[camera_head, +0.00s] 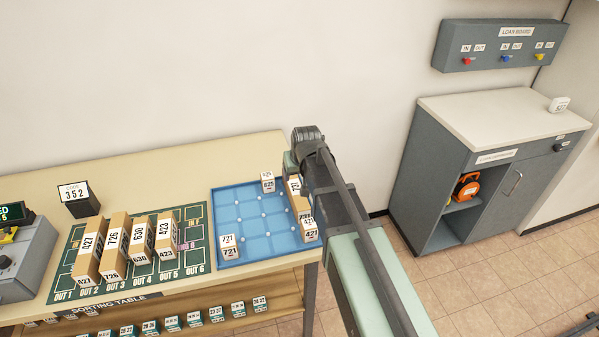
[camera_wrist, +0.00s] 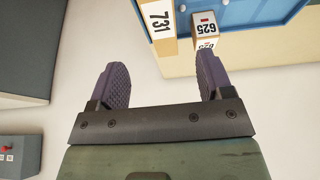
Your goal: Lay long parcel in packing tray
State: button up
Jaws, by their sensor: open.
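The blue packing tray (camera_head: 236,212) lies at the right end of the sorting table; part of it also shows at the top of the wrist view (camera_wrist: 250,12). A small parcel 625 (camera_head: 267,183) stands at its back; the wrist view also shows a parcel labelled 625 (camera_wrist: 205,28). Tan parcels (camera_head: 302,209), one labelled 421, line its right side, partly hidden by my arm. Parcel 731 (camera_head: 231,247) stands at the front left corner. In the wrist view my gripper (camera_wrist: 161,72) is open and empty, its fingers apart, near a tan parcel labelled 731 (camera_wrist: 158,22).
Long parcels 427 (camera_head: 89,252), 726 (camera_head: 115,245), 630 (camera_head: 140,238) and 423 (camera_head: 167,236) lie on the green sorting mat (camera_head: 195,245). A grey cabinet (camera_head: 430,165) stands to the right. A loan board (camera_head: 500,45) hangs above it. The tray's middle is clear.

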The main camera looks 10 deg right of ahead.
jog(key=s+f+g, duration=0.1)
jog(key=s+g, duration=0.3)
jog(key=s, duration=1.8)
jog(key=shift+s+f, duration=0.2)
jog(key=shift+s, duration=0.05)
